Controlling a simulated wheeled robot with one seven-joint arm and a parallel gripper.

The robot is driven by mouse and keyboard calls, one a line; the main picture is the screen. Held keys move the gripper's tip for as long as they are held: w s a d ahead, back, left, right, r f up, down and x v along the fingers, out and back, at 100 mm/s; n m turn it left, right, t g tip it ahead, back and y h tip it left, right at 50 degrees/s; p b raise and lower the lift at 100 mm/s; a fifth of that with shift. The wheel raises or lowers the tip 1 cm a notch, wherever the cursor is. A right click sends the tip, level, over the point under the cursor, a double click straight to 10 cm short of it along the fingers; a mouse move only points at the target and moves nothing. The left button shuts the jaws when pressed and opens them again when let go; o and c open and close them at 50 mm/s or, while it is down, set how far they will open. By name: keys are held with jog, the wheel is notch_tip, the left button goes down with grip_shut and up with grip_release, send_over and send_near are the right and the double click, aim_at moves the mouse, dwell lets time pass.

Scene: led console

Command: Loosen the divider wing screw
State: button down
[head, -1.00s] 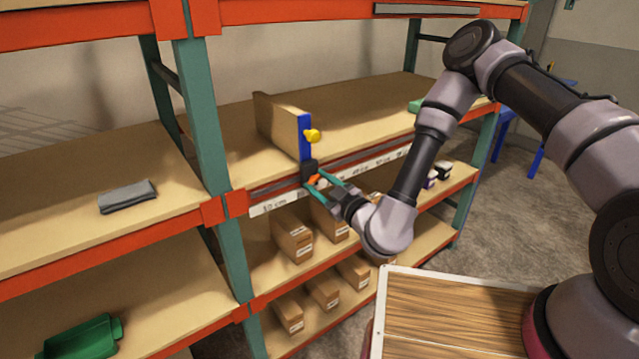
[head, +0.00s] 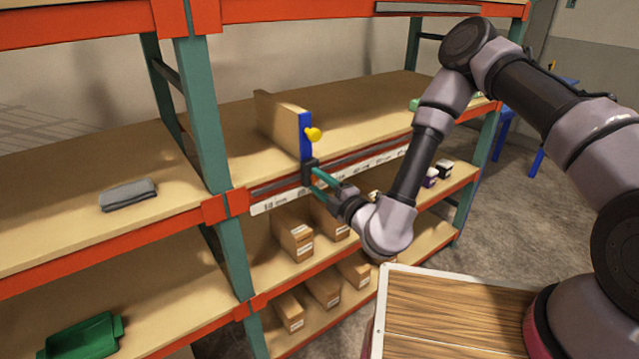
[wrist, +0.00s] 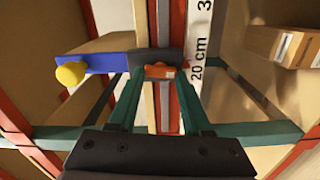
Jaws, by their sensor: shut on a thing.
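The divider (head: 279,121) is a tan upright board with a blue front edge (head: 305,134) and a yellow knob (head: 313,134). Its dark clamp block (head: 309,172) sits on the shelf's front rail. The orange wing screw (wrist: 160,71) shows on the clamp in the wrist view, between my teal fingertips. My gripper (head: 320,178) is shut on the wing screw, which its fingers hide in the head view. The blue edge (wrist: 106,63) and yellow knob (wrist: 71,73) lie left of the fingers in the wrist view.
A scale strip (head: 345,178) with centimetre labels runs along the red beam. Several cardboard boxes (head: 292,238) stand on the shelves below. The shelf right of the divider is mostly clear.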

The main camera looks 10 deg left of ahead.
jog(key=n, duration=0.4)
jog(key=shift+f+n, duration=0.1)
jog(key=shift+n, duration=0.2)
jog(key=n, duration=0.5)
jog(key=shift+w+n, duration=0.1)
jog(key=shift+n, duration=0.2)
jog(key=n, duration=0.4)
jog(key=shift+w+f, duration=0.1)
jog(key=n, duration=0.5)
jog(key=shift+w+d, duration=0.1)
jog(key=shift+c, duration=1.6)
grip_release()
jog(key=shift+f, duration=0.1)
